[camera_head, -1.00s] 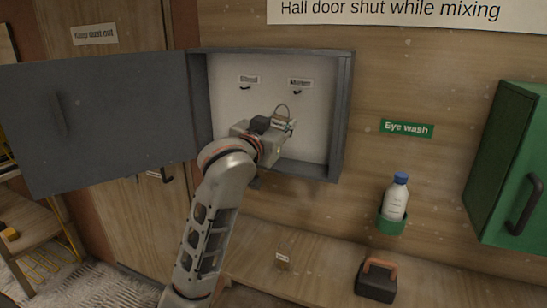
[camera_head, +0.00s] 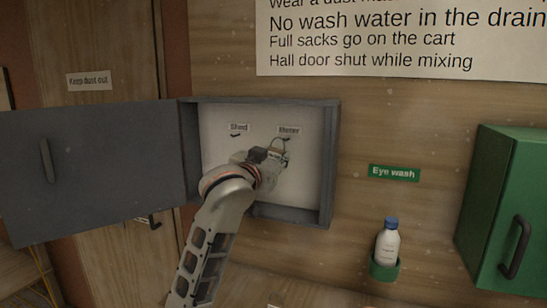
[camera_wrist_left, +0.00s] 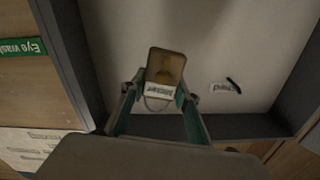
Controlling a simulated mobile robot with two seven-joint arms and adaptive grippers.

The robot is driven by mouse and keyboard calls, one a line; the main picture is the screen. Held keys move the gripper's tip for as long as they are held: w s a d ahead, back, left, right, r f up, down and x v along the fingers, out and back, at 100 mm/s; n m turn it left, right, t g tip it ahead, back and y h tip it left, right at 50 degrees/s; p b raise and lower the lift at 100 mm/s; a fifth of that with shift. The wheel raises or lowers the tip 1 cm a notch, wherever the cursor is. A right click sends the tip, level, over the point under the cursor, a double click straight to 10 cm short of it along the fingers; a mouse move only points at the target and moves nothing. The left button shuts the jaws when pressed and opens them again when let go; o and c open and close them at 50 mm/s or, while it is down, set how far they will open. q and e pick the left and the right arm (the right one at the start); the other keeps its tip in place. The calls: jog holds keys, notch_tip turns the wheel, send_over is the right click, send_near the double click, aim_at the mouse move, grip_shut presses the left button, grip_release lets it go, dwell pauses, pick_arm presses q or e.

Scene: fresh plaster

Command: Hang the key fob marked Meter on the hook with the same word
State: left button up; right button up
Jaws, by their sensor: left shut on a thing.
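The key fob (camera_wrist_left: 166,66) is a brownish tag with a pale label that reads Meter, upside down in the left wrist view. Its thin wire ring (camera_head: 284,145) points up in the head view. My left gripper (camera_head: 272,156) is shut on the fob inside the open cabinet; its fingers (camera_wrist_left: 157,100) flank the fob in the wrist view. The Meter label (camera_head: 289,130) and its small dark hook (camera_head: 286,138) are just above the ring. I cannot tell whether the ring touches the hook or is around it. My right gripper is not in view.
The grey cabinet (camera_head: 335,165) has side walls and a bottom ledge around my gripper. Its door (camera_head: 90,165) stands open to the left. A second hook (camera_head: 235,136) under a Shed label (camera_head: 239,127) is empty. An eye wash bottle (camera_head: 387,243) and a green cabinet (camera_head: 490,200) are right.

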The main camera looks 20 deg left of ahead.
pick_arm(q)
jog(key=shift+w+f, duration=0.15)
jog(key=shift+w, duration=0.8)
jog(key=shift+w+f, duration=0.2)
jog(key=shift+w, duration=0.7)
jog(key=shift+w+f, duration=0.15)
jog(key=shift+w, duration=0.8)
jog(key=shift+w, duration=0.1)
jog(key=o, duration=1.2)
jog(key=shift+f, duration=0.1)
